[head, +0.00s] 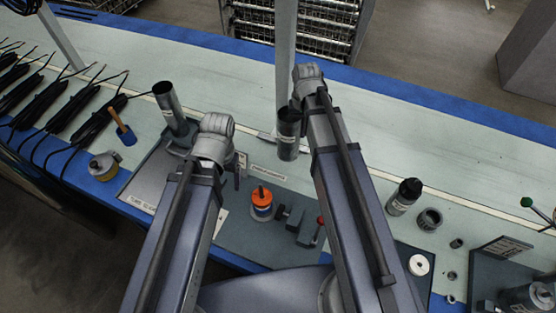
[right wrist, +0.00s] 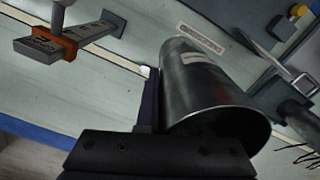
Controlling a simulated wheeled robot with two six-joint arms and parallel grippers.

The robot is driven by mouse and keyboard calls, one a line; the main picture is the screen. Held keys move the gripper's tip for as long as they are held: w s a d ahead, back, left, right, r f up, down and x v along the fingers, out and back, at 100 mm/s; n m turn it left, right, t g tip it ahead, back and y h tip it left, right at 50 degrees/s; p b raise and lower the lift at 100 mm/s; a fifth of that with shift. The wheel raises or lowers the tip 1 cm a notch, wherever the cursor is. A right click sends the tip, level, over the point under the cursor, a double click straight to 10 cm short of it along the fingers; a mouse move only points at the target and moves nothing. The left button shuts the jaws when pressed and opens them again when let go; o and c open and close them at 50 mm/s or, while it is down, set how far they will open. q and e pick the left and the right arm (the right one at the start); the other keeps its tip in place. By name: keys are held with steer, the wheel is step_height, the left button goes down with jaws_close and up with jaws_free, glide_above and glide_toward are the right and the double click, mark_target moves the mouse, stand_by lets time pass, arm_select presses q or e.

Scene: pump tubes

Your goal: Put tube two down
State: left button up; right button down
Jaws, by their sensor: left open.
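A dark grey tube, tube two (head: 288,140), is upright beside the end of my right arm in the head view. It fills the middle of the right wrist view (right wrist: 200,85), its open end toward the camera. My right gripper (head: 297,110) is shut on it; one dark finger (right wrist: 150,105) lies along its side and the other is hidden. I cannot tell whether its base touches the table. Another dark tube (head: 168,100) stands tilted in the picture at the left. My left gripper (head: 234,172) is open and empty, its jaws mostly hidden behind its wrist.
A grey board holds an orange-and-black part (head: 262,203) and a red-knobbed clamp (head: 319,224) between my arms. A black bottle (head: 404,196) and a dark ring (head: 429,219) stand at right. Black cabled tools (head: 45,100) line the left. The pale table behind is clear.

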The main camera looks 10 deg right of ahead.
steer(key=shift+f+b, duration=3.1)
steer(key=shift+f, duration=0.05)
step_height(320, 180, down, 4)
steer(key=b, duration=0.3)
steer(key=shift+r+b, duration=0.2)
steer(key=shift+b, duration=0.15)
steer(key=shift+f, duration=0.15)
steer(key=c, duration=1.1)
jaws_free()
steer(key=shift+o, duration=0.2)
